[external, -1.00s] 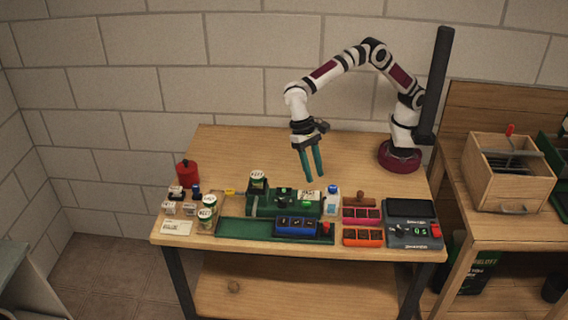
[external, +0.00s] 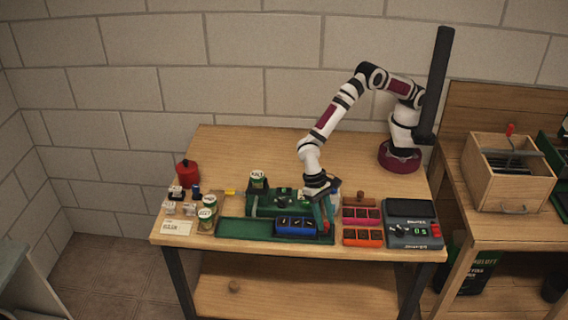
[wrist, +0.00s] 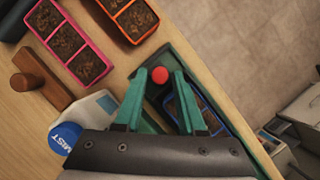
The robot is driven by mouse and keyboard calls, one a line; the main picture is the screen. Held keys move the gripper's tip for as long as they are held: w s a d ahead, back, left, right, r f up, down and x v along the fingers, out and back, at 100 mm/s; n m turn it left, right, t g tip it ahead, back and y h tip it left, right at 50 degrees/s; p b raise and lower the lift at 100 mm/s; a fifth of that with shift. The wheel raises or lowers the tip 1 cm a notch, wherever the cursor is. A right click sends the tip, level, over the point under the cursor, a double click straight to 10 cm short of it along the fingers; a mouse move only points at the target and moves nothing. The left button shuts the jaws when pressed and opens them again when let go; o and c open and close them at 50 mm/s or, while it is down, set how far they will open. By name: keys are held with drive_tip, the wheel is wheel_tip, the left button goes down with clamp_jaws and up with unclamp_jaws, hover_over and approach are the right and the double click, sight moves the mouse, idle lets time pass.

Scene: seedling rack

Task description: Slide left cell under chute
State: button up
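The blue tray (external: 295,224) holds a row of dark soil cells and sits at the right part of the green track (external: 247,230). A red knob (wrist: 160,75) is at the tray's right end in the external view. The green dispenser (external: 262,206) stands just behind the track; its chute opening cannot be made out clearly. My gripper (wrist: 159,73) points down at the knob, with one teal finger on each side and slight gaps showing. It is open. The blue tray also shows partly in the wrist view (wrist: 201,110), half hidden behind a finger.
A white mist bottle with a blue cap (wrist: 65,138) stands close beside my gripper. Pink (external: 361,215) and orange (external: 362,238) trays and a grey device (external: 412,232) lie to the right. Labelled jars (external: 207,213) stand left of the track.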

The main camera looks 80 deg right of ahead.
clamp_jaws()
drive_tip(key=shift+w, duration=0.15)
idle(1.2)
